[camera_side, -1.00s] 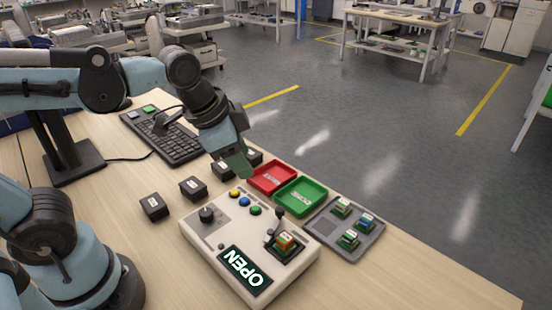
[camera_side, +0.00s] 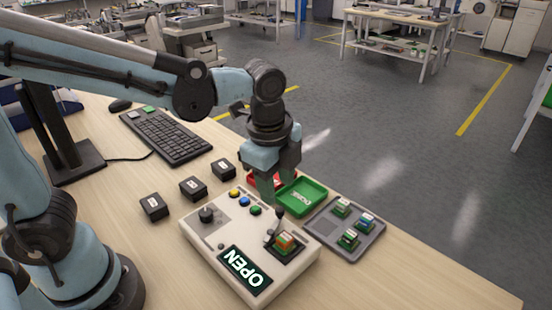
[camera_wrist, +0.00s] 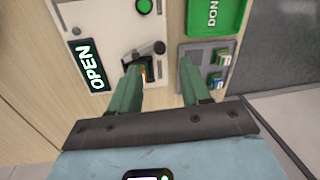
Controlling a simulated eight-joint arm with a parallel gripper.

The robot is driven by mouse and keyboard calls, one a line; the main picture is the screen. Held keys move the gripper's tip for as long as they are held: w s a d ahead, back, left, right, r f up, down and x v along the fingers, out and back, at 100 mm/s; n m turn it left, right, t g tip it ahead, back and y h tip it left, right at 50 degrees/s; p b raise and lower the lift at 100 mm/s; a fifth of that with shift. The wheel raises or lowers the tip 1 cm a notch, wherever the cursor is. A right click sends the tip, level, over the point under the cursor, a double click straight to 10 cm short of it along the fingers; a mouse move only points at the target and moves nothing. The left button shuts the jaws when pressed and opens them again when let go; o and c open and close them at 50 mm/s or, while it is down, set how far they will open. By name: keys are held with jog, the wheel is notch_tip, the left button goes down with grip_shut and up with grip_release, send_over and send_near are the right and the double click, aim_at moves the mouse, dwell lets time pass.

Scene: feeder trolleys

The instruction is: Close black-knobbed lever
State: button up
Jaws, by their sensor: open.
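The black-knobbed lever (camera_side: 279,216) stands up from the right part of a white control box (camera_side: 215,252), beside a socket holding a small orange-and-green piece (camera_side: 286,241). The box's display (camera_side: 246,268) reads OPEN. In the wrist view the lever's knob (camera_wrist: 159,47) shows just beyond my left fingertip. My gripper (camera_side: 277,195) points down above and behind the lever, apart from it in the side view. In the wrist view its two green fingers (camera_wrist: 160,75) are spread with nothing held between them.
A green tray (camera_side: 301,198) and a partly hidden red tray (camera_side: 258,179) lie behind the box. A grey tray (camera_side: 345,230) with several small pieces is at right. Black blocks (camera_side: 193,188) and a keyboard (camera_side: 166,136) lie to the left. The table's front right is bare.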

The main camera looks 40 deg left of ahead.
aim_at(280, 209)
jog(key=shift+w+f, duration=0.25)
jog(key=shift+f, duration=1.35)
jog(key=shift+w+f, duration=0.2)
jog(key=shift+f, duration=1.4)
grip_shut()
